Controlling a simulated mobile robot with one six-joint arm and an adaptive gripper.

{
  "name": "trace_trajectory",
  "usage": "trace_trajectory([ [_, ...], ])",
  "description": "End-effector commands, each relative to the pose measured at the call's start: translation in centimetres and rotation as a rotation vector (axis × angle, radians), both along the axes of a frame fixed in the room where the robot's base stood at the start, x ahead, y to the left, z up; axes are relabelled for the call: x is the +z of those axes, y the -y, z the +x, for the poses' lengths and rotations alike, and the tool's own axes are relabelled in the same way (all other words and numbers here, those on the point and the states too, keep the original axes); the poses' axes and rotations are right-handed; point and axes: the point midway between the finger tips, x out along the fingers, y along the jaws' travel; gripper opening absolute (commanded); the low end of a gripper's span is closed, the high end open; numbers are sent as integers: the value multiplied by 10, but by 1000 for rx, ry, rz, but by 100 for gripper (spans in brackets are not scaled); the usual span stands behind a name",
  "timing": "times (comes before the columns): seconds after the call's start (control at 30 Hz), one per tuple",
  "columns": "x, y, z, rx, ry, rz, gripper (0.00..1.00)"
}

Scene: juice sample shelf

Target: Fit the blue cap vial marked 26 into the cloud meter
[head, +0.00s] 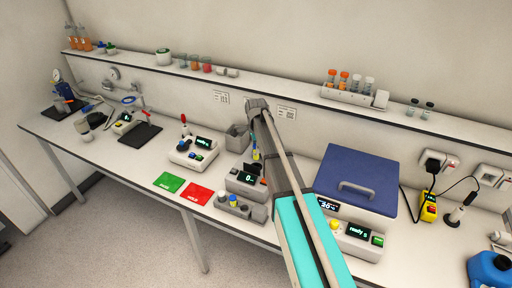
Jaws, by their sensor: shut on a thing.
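My arm reaches up from the bottom right, and its wrist end lies over the back of the bench. My gripper and anything in it are hidden behind the arm. A grey block (254,213) near the front edge of the bench holds small capped vials, one with a blue top (233,198). Its marking is too small to read, and I cannot make out a 26 anywhere. Several instruments have lit displays: one left of the arm (194,153), one behind the grey block (243,180), and one at the right reading ready (358,238). I cannot tell which is the cloud meter.
A green mat (169,182) and a red mat (196,194) lie at the front edge. A large blue-lidded box (356,181) stands right of my arm. A wall shelf (300,98) carries bottles and a vial rack (352,96). A blue jug (490,270) is at bottom right.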

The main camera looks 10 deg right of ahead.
Motion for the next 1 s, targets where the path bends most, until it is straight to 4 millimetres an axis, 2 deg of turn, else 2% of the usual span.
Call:
trace_trajectory([
  [0.8, -45, -2, 0, 2, 0, 0, 0],
  [1.0, -42, -2, 1, 3, 0, 0, 0],
])
